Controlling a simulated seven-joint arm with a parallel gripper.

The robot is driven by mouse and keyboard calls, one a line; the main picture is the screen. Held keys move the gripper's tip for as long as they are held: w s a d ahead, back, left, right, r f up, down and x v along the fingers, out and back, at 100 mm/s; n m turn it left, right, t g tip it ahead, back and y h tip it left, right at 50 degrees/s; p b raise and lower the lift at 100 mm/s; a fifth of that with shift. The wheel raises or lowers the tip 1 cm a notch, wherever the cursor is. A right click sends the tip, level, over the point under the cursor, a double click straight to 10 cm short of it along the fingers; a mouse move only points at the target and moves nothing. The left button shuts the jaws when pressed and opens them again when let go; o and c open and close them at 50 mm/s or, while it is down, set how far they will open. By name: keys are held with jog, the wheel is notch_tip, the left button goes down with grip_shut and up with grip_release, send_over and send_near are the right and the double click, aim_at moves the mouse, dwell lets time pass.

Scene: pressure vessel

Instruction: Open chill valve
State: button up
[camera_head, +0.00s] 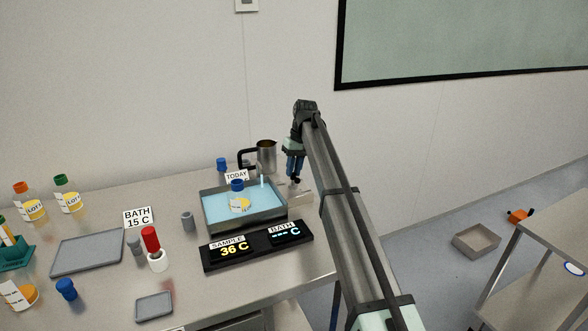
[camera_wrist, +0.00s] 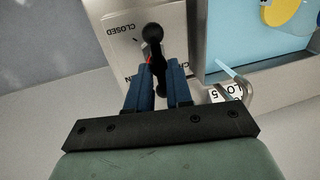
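The chill valve is a pale metal plate (camera_wrist: 117,27) marked CLOSED, with a second, partly hidden label nearer my gripper. Its black lever (camera_wrist: 154,45) has rounded knobs and runs from the plate back between my fingers; a small red mark shows beside it. My gripper (camera_wrist: 158,68) has its two blue fingers on either side of the lever, close to it. I cannot tell whether they press on it. In the head view my gripper (camera_head: 294,180) points down at the valve block (camera_head: 301,196), right of the bath, and partly hides the lever.
The blue-water bath (camera_head: 218,224) with a blue-capped bottle (camera_head: 238,196) stands just left of the valve. A metal jug (camera_head: 266,157) stands behind. The display bar (camera_head: 257,248) in front reads SAMPLE 36 C; its bath reading shows dashes. The bench's right edge is close.

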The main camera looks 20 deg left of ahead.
jog(key=o, duration=0.3)
jog(key=r, duration=0.4)
jog(key=w+d+r, duration=0.1)
jog(key=r, duration=0.6)
jog(key=shift+w+d+r, duration=0.3)
jog(key=shift+w+r, duration=0.05)
jog(key=shift+r, duration=0.05)
